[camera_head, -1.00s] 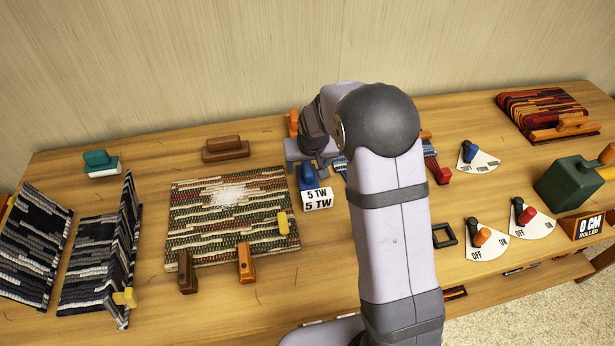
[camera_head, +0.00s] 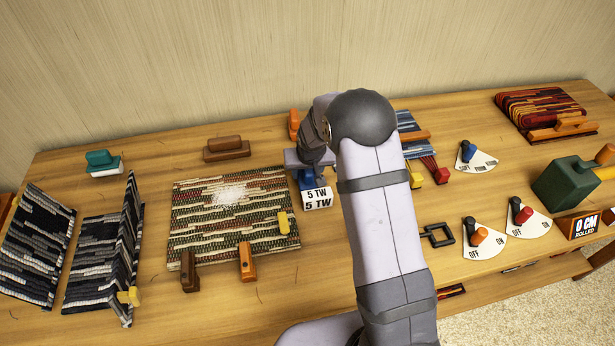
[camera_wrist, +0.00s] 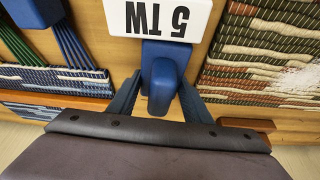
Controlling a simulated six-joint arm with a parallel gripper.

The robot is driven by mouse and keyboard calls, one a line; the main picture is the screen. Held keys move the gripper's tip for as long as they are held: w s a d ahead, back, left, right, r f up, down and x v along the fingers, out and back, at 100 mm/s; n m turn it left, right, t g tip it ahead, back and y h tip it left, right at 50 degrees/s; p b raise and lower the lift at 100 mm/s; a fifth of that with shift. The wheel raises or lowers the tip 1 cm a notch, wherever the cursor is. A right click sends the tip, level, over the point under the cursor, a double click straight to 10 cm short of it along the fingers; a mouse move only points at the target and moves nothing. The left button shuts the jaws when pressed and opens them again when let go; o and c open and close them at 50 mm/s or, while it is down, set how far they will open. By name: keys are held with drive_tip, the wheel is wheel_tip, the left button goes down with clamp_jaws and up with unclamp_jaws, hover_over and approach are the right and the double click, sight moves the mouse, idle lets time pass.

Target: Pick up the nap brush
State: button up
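I cannot tell for sure which thing is the nap brush. Two brush-like blocks stand at the back left: a brown one with a raised grip (camera_head: 227,148) and a teal-handled one with a white base (camera_head: 101,160). My gripper (camera_wrist: 158,98) is open and empty above a blue handle (camera_wrist: 162,85) behind a white "5 TW" sign (camera_head: 317,198). In the wrist view its fingers are on either side of the handle, with a gap at the left finger. In the head view my gripper (camera_head: 306,168) hides most of that handle. The brown block's end (camera_wrist: 245,124) shows in the wrist view.
A striped rug (camera_head: 190,230) with white fluff lies left of my gripper, with small blocks at its front edge. Dark folded mats (camera_head: 90,285) stand at far left. Levers, a green block (camera_head: 565,183) and a rolled-rug stack (camera_head: 540,108) are at right.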

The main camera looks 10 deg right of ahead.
drive_tip(key=c, duration=0.3)
wheel_tip(320, 180, up, 10)
drive_tip(key=shift+r+b, duration=0.1)
drive_tip(key=shift+b, duration=0.8)
